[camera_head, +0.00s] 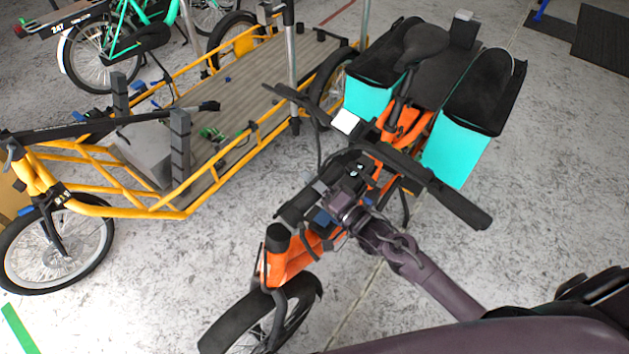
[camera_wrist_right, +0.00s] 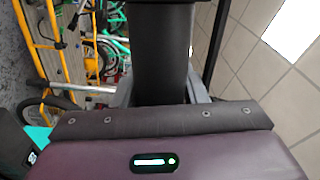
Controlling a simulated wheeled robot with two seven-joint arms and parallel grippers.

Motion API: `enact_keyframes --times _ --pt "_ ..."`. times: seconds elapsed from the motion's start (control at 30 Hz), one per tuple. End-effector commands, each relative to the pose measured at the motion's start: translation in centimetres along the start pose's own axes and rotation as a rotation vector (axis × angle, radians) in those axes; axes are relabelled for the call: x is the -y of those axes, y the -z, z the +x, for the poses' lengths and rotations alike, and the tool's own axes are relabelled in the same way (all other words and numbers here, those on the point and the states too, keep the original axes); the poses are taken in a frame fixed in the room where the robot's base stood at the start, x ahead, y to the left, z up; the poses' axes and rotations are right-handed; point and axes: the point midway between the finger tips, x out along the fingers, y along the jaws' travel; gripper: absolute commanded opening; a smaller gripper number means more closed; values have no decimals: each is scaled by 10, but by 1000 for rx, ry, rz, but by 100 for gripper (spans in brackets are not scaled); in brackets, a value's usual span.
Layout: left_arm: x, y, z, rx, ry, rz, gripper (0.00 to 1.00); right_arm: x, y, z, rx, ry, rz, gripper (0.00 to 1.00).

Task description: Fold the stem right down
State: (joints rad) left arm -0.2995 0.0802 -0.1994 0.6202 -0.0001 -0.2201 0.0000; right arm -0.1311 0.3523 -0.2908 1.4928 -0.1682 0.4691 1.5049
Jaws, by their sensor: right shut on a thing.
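The orange cargo bike (camera_head: 283,262) stands in front of me with its black handlebar (camera_head: 440,187) running diagonally across the head view. The black stem (camera_wrist_right: 163,60) fills the middle of the right wrist view, between the fingers. My right gripper (camera_head: 335,200) is at the stem, between the handlebar and the orange front frame, and is shut on the stem. The gripper and my forearm hide much of the stem in the head view, so its exact tilt is hard to tell. My left gripper is not in view.
A yellow cargo bike (camera_head: 180,212) with a wooden deck stands close on the left. Teal panniers (camera_head: 452,150) with black tops flank the orange bike's rear. A green bike (camera_head: 128,45) is at the back left. Grey floor (camera_head: 560,200) is clear on the right.

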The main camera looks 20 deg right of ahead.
Motion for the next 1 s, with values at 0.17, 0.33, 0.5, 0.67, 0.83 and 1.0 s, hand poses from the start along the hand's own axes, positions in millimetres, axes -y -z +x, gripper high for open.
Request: enact_keyframes --times 0.17,0.33,0.5,0.67,0.83,1.0 --pt "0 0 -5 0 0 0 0 19 4 7 -1 35 -39 0" --pt "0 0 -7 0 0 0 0 21 2 8 4 35 -60 0" --pt "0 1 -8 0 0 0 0 23 1 8 8 35 -79 0" --pt "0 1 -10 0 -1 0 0 25 0 9 12 35 -94 0" --pt "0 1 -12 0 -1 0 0 27 -1 9 16 36 -111 0" --pt "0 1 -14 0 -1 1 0 29 -3 9 20 36 -130 0"
